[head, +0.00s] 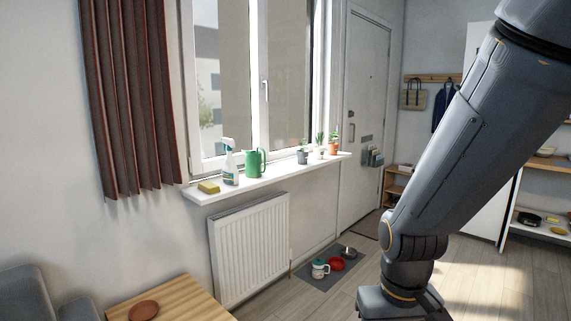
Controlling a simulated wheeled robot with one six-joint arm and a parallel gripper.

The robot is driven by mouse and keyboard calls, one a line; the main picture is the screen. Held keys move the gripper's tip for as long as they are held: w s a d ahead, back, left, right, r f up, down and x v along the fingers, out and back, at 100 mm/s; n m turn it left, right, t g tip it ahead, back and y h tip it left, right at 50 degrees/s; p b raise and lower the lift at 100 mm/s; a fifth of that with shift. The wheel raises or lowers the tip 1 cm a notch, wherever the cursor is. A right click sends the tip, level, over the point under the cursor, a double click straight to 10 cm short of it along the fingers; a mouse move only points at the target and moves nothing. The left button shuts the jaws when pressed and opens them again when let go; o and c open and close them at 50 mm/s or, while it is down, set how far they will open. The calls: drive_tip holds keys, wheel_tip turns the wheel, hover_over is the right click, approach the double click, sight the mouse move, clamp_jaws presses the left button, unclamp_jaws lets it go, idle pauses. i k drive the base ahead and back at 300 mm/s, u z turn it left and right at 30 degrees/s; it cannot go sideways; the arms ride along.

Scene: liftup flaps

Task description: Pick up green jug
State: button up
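The green jug (254,163) stands upright on the white window sill (285,176), between a spray bottle (230,164) on its left and a small plant pot (302,157) on its right. My arm comes down from the upper right on the right side of the head view, well to the right of the jug and apart from it. The part of my arm at the bottom edge is cut off, and no gripper fingers can be made out.
A yellow sponge (208,187) lies at the sill's left end; several potted plants stand at its right end. A radiator (250,246) hangs below. A wooden table (178,299) with a brown plate (144,310) is at lower left. A mat (311,279) with bowls lies on the floor.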

sight(252, 159)
drive_tip(key=z, duration=0.1)
drive_tip(key=i, duration=3.55)
drive_tip(key=u, duration=1.6)
